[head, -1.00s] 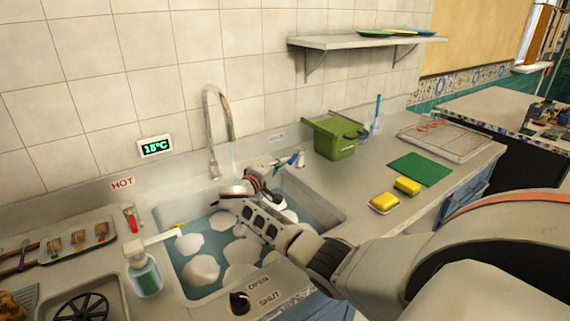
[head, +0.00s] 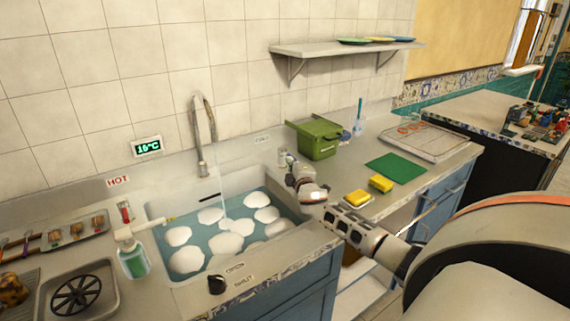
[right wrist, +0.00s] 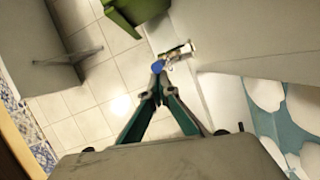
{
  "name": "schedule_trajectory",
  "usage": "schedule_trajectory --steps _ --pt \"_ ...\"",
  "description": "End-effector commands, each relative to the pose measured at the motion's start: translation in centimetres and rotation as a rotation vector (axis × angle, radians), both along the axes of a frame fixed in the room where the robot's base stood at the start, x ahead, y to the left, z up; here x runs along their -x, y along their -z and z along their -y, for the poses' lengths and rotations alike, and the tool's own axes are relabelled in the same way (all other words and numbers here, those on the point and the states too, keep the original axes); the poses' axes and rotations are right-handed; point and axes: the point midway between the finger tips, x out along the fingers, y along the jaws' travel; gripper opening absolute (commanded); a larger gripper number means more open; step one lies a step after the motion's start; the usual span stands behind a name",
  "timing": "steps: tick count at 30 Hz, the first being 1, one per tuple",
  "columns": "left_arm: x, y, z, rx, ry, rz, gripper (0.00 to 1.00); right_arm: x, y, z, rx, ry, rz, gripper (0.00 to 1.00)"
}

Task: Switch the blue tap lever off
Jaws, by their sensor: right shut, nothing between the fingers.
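The blue tap lever (right wrist: 157,66) shows in the right wrist view, on a metal tap body (right wrist: 178,52), just beyond my fingertips. In the head view the tap body (head: 284,154) stands behind the sink's right back corner, and the blue lever is hidden or too small to tell. My right gripper (head: 291,174) is in front of that tap in the head view. In the right wrist view its fingers (right wrist: 158,86) meet at the tips, shut and empty, close to the lever; whether they touch it I cannot tell. A thin water stream (head: 217,182) falls from the spout (head: 202,130). My left gripper is not in view.
A green bin (head: 318,142) stands behind and right of the tap. Yellow sponges (head: 380,184) and a green mat (head: 395,168) lie to the right. A display (head: 147,146) reads 16°C.

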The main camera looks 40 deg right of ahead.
Motion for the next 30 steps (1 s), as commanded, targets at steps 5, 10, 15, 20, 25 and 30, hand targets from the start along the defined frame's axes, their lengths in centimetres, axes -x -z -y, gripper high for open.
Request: schedule_trajectory --steps 5,10,15,20,25,30 --pt "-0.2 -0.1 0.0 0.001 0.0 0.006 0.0 0.4 0.1 0.9 -0.003 -0.013 0.001 0.0" --pt "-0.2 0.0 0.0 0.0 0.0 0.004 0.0 0.6 0.1 1.4 -0.003 -0.012 0.001 0.0" --pt "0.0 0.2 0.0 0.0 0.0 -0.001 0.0 0.6 0.1 1.7 -0.003 -0.01 0.0 0.0" --pt "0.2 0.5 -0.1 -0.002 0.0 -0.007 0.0 0.7 0.1 1.8 -0.001 -0.008 0.0 0.0" --pt "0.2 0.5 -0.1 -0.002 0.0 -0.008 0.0 0.7 0.1 1.9 0.0 -0.005 -0.001 0.0" --pt "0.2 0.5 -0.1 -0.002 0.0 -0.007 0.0 0.7 0.0 2.0 0.0 -0.003 -0.002 0.0"
